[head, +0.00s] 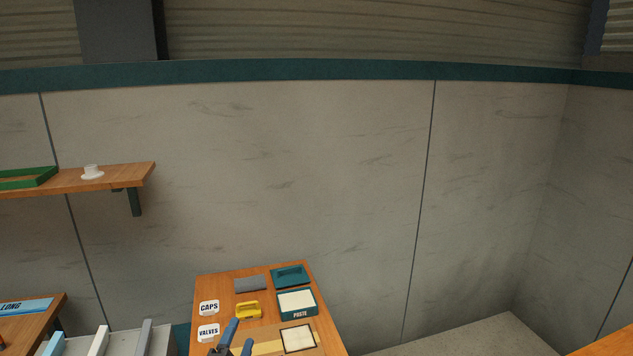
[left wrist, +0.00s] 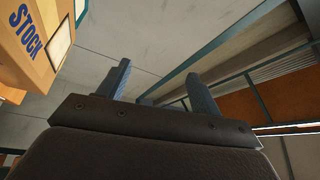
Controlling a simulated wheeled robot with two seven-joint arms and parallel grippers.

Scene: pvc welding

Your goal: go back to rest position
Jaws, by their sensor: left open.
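My left gripper (head: 234,340) shows at the bottom of the head view, in front of the near part of a small wooden table (head: 213,287). Its two blue-grey fingers are apart with nothing between them. In the left wrist view the gripper (left wrist: 160,85) is also open and empty, with the fingers pointing toward a grey wall. My right gripper is in neither view.
The table bears labels CAPS (head: 209,308) and VALVES (head: 208,332), a yellow item (head: 248,310), a grey block (head: 250,284) and a teal PASTE box (head: 297,303). A shelf (head: 120,176) holds a green tray (head: 28,178) and a white part (head: 92,172). Floor at right is clear.

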